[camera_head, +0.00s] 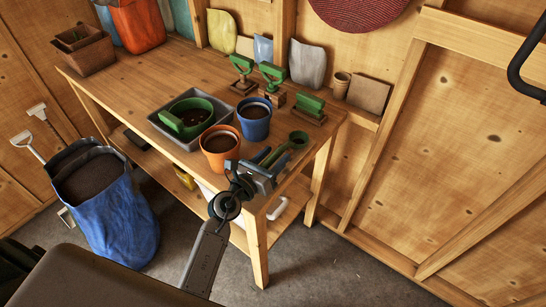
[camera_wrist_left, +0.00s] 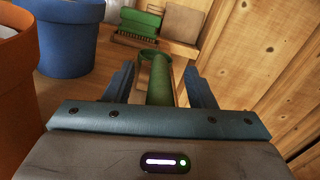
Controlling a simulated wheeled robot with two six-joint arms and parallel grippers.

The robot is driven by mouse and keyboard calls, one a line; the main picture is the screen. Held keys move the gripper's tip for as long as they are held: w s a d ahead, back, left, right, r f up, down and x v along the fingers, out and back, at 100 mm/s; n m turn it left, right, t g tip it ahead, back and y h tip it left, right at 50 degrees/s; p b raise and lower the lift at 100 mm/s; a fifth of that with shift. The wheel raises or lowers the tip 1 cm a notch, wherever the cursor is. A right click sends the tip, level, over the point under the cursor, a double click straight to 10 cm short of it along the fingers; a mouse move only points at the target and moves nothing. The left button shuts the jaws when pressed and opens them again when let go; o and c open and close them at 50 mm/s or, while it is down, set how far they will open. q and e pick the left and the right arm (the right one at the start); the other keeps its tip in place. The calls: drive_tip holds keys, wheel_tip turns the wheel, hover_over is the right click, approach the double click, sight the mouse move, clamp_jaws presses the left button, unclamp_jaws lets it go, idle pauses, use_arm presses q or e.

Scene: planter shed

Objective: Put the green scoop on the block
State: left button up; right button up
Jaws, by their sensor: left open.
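The green scoop (camera_head: 297,138) lies near the front right corner of the workbench (camera_head: 165,75), its round bowl pointing away from me. My left gripper (camera_head: 275,160) is open at its handle. In the left wrist view the scoop's handle (camera_wrist_left: 160,82) runs between the two blue fingers, with a gap on each side. Small wooden blocks with green handles (camera_head: 272,98) stand behind the pots. A plain tan block-like piece (camera_head: 369,94) is at the right by the wall. I cannot tell which is the task's block. My right gripper is not in view.
An orange pot (camera_head: 219,157) and a blue pot (camera_head: 254,130), both with soil, stand left of the scoop. A grey tray (camera_head: 160,122) holds a green pot. A green-backed brush (camera_head: 310,104) lies behind the scoop. The bench's right edge is close.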

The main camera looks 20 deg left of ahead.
use_arm(q)
drive_tip(key=b+v, duration=0.1)
drive_tip(key=v, duration=0.8)
drive_tip(key=shift+s+a+f+b, duration=0.1)
drive_tip(key=shift+s+b, duration=0.25)
drive_tip(key=shift+b, duration=0.05)
drive_tip(key=shift+s+a, duration=0.2)
drive_tip(key=shift+s, duration=0.3)
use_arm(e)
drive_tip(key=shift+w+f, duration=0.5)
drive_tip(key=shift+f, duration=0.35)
